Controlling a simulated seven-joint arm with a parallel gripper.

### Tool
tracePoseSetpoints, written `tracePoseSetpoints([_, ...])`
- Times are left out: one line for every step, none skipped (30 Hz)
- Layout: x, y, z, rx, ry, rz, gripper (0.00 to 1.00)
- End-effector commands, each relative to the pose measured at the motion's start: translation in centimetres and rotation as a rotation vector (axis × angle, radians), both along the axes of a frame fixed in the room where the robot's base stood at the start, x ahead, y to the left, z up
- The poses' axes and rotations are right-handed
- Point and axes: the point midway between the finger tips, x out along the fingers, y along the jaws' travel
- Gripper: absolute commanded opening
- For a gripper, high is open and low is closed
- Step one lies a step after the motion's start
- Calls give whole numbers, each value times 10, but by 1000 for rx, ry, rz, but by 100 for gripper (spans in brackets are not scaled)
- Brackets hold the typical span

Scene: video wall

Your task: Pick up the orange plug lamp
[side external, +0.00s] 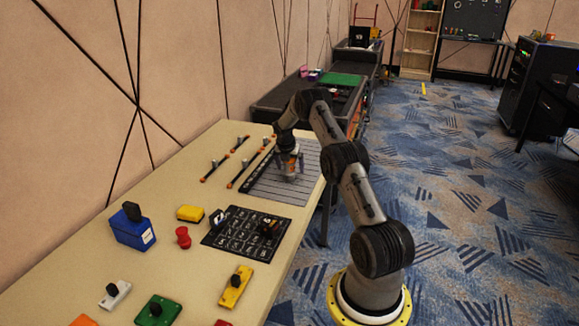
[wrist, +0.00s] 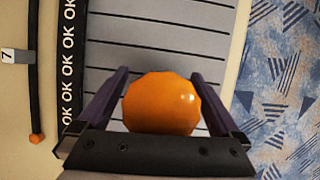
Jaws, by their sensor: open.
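The orange plug lamp (wrist: 160,103) shows in the wrist view as a round, faceted orange shape over the grey lined sheet. It lies between the two dark fingers of my gripper (wrist: 160,76), with a narrow gap showing at each side. The fingers are open. In the side view my gripper (side external: 289,169) points down over the grey lined sheet (side external: 262,185) at the far end of the table; the lamp is too small to make out clearly there. The underside of the lamp is hidden.
Slide rails with orange ends (side external: 217,167) lie left of the sheet. Nearer are a black grid board (side external: 228,240), a yellow block (side external: 190,213), a red knob (side external: 183,237), a blue box (side external: 133,232) and a yellow switch (side external: 235,288). The table's right edge is close to the sheet.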

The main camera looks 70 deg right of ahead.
Motion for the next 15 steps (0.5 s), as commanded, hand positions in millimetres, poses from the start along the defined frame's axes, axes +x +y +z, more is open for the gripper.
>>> tracePoseSetpoints([0,0,0,0,0,0,100])
tracePoseSetpoints([0,0,0,0,0,0,98])
tracePoseSetpoints([0,0,0,0,0,0,91])
tracePoseSetpoints([0,0,0,0,0,0,86])
tracePoseSetpoints([0,0,0,0,0,0,80])
tracePoseSetpoints([0,0,0,0,0,0,73])
tracePoseSetpoints([0,0,0,0,0,0,68])
tracePoseSetpoints([0,0,0,0,0,0,62])
tracePoseSetpoints([0,0,0,0,0,0,55])
tracePoseSetpoints([0,0,0,0,0,0,50])
tracePoseSetpoints([0,0,0,0,0,0,44])
tracePoseSetpoints([0,0,0,0,0,0,37])
tracePoseSetpoints([0,0,0,0,0,0,32])
tracePoseSetpoints([0,0,0,0,0,0,26])
tracePoseSetpoints([0,0,0,0,0,0,19])
